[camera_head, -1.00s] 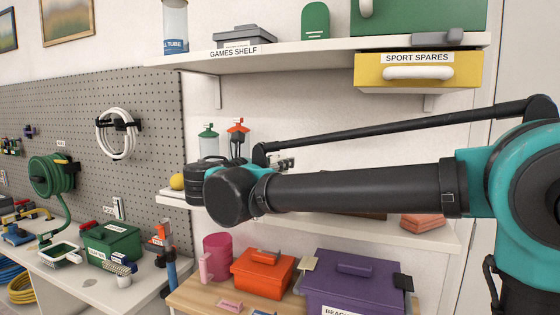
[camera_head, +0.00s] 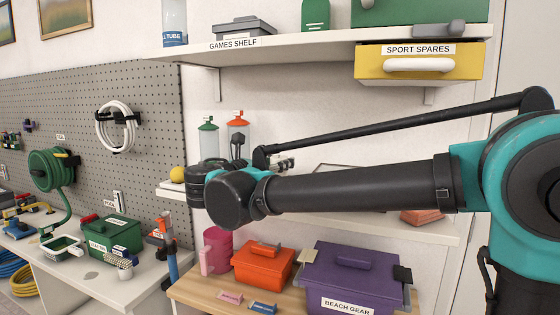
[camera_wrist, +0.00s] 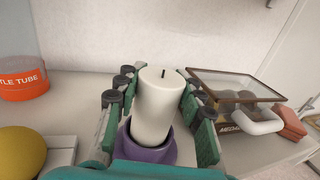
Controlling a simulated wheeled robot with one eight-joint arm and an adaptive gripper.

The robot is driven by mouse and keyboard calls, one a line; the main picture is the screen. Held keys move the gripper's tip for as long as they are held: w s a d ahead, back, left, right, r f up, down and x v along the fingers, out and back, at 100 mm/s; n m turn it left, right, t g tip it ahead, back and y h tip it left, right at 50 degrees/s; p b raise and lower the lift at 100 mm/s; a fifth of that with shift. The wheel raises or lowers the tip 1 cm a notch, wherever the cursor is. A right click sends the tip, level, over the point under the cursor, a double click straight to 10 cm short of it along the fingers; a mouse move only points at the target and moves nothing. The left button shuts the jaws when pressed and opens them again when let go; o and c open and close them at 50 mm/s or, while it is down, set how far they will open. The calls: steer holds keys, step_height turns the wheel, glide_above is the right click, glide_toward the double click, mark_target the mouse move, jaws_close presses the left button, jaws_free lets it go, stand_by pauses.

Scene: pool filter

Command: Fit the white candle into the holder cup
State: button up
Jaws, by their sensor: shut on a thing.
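The white candle (camera_wrist: 158,98), with a dark wick on top, stands between the two green-and-grey fingers of my gripper (camera_wrist: 157,88) in the wrist view. My gripper is shut on the candle's sides. The purple holder cup (camera_wrist: 160,154) is around or just below the candle's lower end. I cannot tell whether the candle's base rests inside it, and the near part of the cup is partly hidden. The candle looks nearly upright. In the head view my arm hides the candle and the cup.
In the wrist view, a yellow ball (camera_wrist: 20,150) lies at left, below an orange-based tube (camera_wrist: 22,82). A glass-lidded box (camera_wrist: 232,88) stands close at right, with a brick-red block (camera_wrist: 290,122) beyond it. A pale wall rises behind. The games shelf (camera_head: 310,44) hangs overhead.

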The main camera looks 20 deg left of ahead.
steer(key=shift+f, duration=0.35)
steer(key=o, duration=1.3)
steer(key=shift+o, duration=0.2)
steer(key=shift+v, duration=2.5)
steer(key=v, duration=1.2)
steer(key=shift+s, duration=0.1)
